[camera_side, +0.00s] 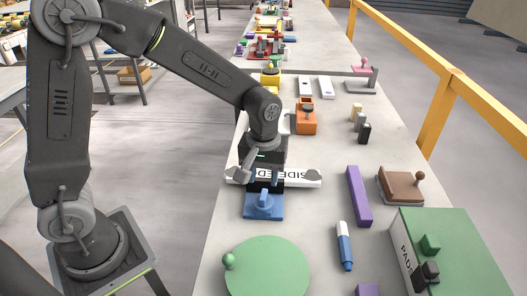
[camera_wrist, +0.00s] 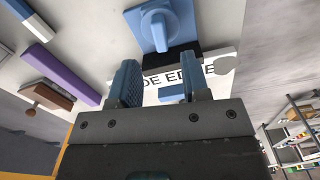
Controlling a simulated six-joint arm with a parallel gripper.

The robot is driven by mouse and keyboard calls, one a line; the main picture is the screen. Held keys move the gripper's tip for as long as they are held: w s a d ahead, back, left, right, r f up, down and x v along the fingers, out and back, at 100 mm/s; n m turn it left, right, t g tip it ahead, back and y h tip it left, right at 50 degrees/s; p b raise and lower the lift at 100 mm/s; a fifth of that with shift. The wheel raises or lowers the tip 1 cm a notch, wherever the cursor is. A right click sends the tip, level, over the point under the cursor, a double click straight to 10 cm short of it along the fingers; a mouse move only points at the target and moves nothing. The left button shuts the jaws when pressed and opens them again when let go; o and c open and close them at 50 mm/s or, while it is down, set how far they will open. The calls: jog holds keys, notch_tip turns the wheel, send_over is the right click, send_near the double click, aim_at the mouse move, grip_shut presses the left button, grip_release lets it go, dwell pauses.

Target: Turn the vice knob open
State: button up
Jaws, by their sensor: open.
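A blue square plate with a raised blue turning knob (camera_side: 263,197) lies on the slab in the side view, just in front of my gripper. The knob also shows at the top of the wrist view (camera_wrist: 157,27), with a ridge across its round face. A black block (camera_wrist: 172,57) adjoins the plate. My gripper (camera_side: 262,176) points down behind the knob in the side view. In the wrist view its two blue fingers (camera_wrist: 157,82) are apart, with nothing held between them, and the knob lies beyond their tips. Whether the fingertips touch the black block cannot be told.
A white lettered board (camera_side: 300,181) lies beside my gripper. An orange block with a grey knob (camera_side: 306,120) stands behind. A purple bar (camera_side: 358,196), a blue-white marker (camera_side: 344,246) and a green box (camera_side: 455,245) are right. A green disc (camera_side: 268,268) is in front.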

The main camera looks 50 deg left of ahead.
aim_at(262, 194)
notch_tip(262, 194, up, 8)
jog(key=shift+f, duration=0.2)
jog(key=s+a+r+m+t, duration=0.2)
jog(key=s+r+m, duration=0.1)
jog(key=s, duration=0.5)
jog(key=s+a+r+m+t, duration=0.3)
jog(key=s+m, duration=0.1)
jog(key=s, duration=0.4)
jog(key=shift+a+t, duration=0.2)
jog(key=shift+t, duration=0.1)
